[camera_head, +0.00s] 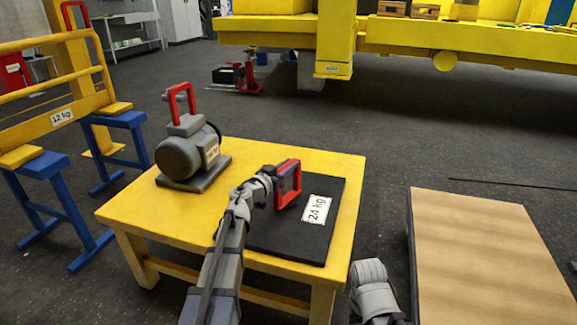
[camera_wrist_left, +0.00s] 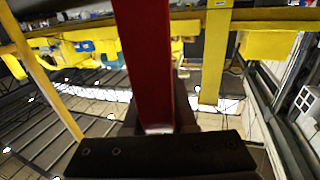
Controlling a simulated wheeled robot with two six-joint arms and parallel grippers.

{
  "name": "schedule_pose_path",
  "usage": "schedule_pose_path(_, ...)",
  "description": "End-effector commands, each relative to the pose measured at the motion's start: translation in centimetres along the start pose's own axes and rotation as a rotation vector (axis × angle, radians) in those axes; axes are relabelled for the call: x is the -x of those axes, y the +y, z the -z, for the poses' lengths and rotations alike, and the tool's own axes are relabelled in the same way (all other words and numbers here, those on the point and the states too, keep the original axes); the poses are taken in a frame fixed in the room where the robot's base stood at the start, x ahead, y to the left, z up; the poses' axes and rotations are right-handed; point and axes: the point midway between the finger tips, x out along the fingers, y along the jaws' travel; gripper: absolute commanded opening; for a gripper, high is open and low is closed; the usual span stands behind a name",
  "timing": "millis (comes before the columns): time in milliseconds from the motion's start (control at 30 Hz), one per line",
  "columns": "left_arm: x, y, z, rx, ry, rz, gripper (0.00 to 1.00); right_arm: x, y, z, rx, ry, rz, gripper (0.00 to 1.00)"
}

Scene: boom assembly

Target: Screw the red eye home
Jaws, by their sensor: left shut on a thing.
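A red eye (camera_head: 290,182), a squared loop, stands upright at the black plate (camera_head: 285,238) labelled 24 kg on the yellow table. My left gripper (camera_head: 272,183) reaches it from the left and is shut on it. In the left wrist view, a red bar of the eye (camera_wrist_left: 146,65) runs upright through the middle, above a dark block across the bottom. Where the eye meets the plate is partly hidden, so I cannot tell how it is seated. Only a grey part of my right arm shows at the bottom of the head view; its fingers do not.
A grey motor (camera_head: 187,152) with a red handle stands on the table (camera_head: 130,210), behind left. A yellow frame (camera_head: 65,112) labelled 12 kg rests on blue trestles at left. A wooden-topped platform (camera_head: 490,260) stands at right.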

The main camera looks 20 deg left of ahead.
Motion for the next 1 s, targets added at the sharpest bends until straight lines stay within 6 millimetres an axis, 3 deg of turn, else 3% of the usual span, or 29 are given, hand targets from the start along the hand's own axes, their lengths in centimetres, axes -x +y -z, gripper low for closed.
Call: schedule_pose_path(1000,-0.29,0.2,0.12,0.002,0.003,-0.954,0.0,0.05,0.0,0.0,0.0,0.0,0.0,0.5)
